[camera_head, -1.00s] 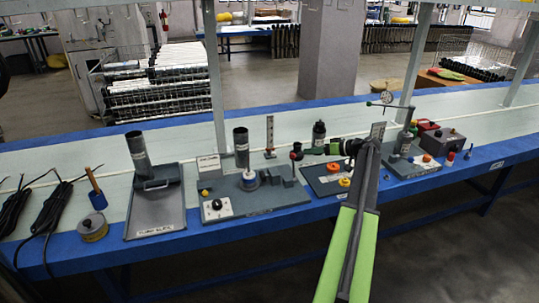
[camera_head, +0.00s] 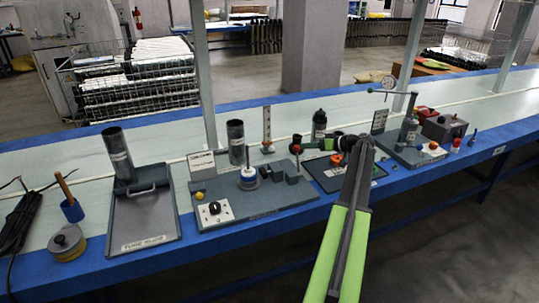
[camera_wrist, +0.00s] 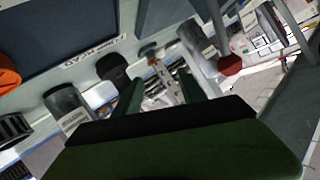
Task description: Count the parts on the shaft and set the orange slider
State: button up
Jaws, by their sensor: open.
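My gripper (camera_head: 325,145) reaches over the bench from the right, pointing left; its dark green fingers are apart with nothing between them. The fingers (camera_wrist: 161,92) also show in the wrist view. An upright thin shaft (camera_head: 247,156) stands on the left grey board, with white and blue round parts (camera_head: 248,179) stacked at its base; I cannot count them clearly. A pale upright scale (camera_head: 267,125) stands behind that board. A small orange-brown spot low on it may be the slider; it is too small to be sure. The wrist view shows a similar orange spot (camera_wrist: 153,62) between the fingers.
A red knob (camera_head: 295,149) on a rod is close to my fingertips. An orange knob (camera_head: 336,159) lies on the dark panel below my gripper. A grey tube (camera_head: 236,140), a black bottle (camera_head: 319,124) and a tray (camera_head: 145,225) stand around. Clear bench lies behind.

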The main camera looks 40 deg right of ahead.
aim_at(274, 149)
jog(key=b+x, duration=0.5)
jog(key=x, duration=1.2)
jog(key=shift+f+b, duration=0.2)
jog(key=shift+b, duration=0.2)
jog(key=shift+w+a, duration=0.1)
jog(key=shift+w, duration=0.3)
grip_shut()
